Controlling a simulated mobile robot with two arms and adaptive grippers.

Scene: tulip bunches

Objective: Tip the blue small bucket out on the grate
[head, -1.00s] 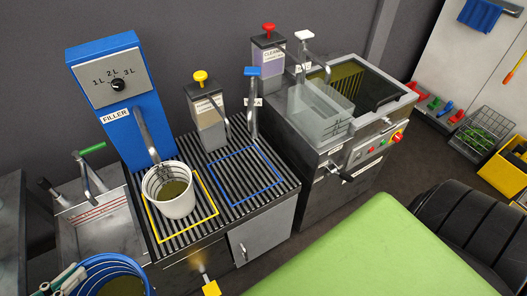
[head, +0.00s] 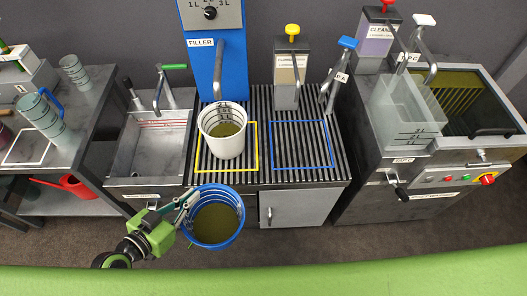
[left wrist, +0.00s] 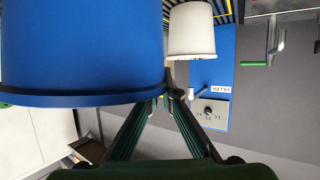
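The blue small bucket (head: 236,234) holds olive liquid with its mouth up and hangs in front of the grate's front edge. My left gripper (head: 188,206) is shut on its left rim. In the left wrist view the blue bucket (left wrist: 80,50) fills the upper left, against the fingertips of my left gripper (left wrist: 168,96). The striped grate (head: 288,158) lies behind the bucket, with a yellow and a blue square outline. A white bucket (head: 224,147) with liquid stands upright in the yellow square. The blue square is empty. My right gripper is out of view.
The blue filler (head: 214,75) stands behind the white bucket. A metal sink (head: 148,150) is left of the grate. A yellow-topped dispenser (head: 287,75) stands behind the grate. A clear tank (head: 405,112) is at right. A shelf table (head: 92,105) is at left.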

